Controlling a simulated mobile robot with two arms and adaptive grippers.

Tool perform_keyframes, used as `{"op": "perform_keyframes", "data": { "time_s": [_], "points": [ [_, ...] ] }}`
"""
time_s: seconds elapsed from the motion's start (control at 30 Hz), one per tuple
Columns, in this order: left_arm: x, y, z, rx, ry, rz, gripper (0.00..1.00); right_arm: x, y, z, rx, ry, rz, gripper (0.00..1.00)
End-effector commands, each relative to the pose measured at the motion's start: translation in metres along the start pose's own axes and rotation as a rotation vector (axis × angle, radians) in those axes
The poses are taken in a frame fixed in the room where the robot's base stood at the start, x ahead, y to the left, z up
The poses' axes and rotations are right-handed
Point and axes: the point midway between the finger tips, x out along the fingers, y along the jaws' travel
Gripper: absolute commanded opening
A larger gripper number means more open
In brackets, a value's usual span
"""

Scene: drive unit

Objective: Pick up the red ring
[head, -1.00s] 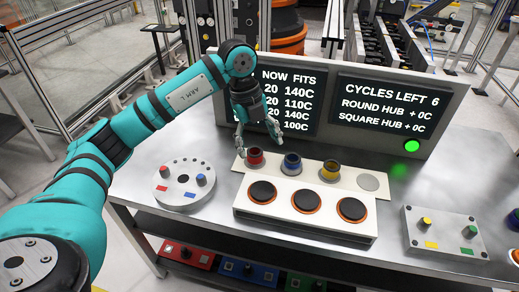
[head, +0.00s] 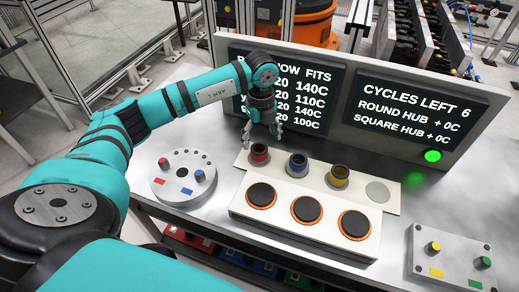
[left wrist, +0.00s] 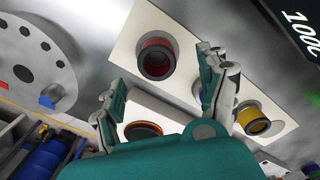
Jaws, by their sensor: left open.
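The red ring (head: 259,153) sits at the left end of a row of rings on the white stand, a dark opening in its middle. In the left wrist view the red ring (left wrist: 157,44) lies ahead of the fingers. My left gripper (head: 262,137) is open and empty, pointing down above and slightly behind the ring, apart from it. In the left wrist view my left gripper (left wrist: 160,78) has its fingers spread wide. The right gripper is not in view.
A blue ring (head: 298,160) and a yellow ring (head: 339,175) stand right of the red one. Black round pads (head: 307,209) are in front. A display panel (head: 330,100) rises behind. A round grey fixture (head: 184,178) is left, a grey box (head: 450,257) right.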

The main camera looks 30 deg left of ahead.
Motion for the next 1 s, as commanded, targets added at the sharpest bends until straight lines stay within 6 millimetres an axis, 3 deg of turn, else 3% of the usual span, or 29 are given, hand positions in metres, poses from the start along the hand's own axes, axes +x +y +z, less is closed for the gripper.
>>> {"op": "perform_keyframes", "data": {
  "time_s": [0.13,0.27,0.43,0.6,0.87,1.0],
  "points": [
    [0.013,0.000,0.000,0.000,0.000,0.000,0.76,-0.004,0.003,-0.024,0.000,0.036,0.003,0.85],
    [0.021,0.001,0.000,-0.001,0.001,0.002,0.76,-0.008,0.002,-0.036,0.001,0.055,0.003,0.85],
    [0.045,0.005,0.001,0.000,0.002,0.004,0.76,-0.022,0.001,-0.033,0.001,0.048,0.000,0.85],
    [0.065,0.004,0.001,0.000,0.001,0.000,0.76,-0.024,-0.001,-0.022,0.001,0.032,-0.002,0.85],
    [0.068,0.004,0.002,0.000,0.000,-0.001,0.76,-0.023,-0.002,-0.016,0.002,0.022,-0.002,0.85],
    [0.068,0.004,0.002,0.000,0.000,-0.001,0.58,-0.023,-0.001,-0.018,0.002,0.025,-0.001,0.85]
  ]
}}
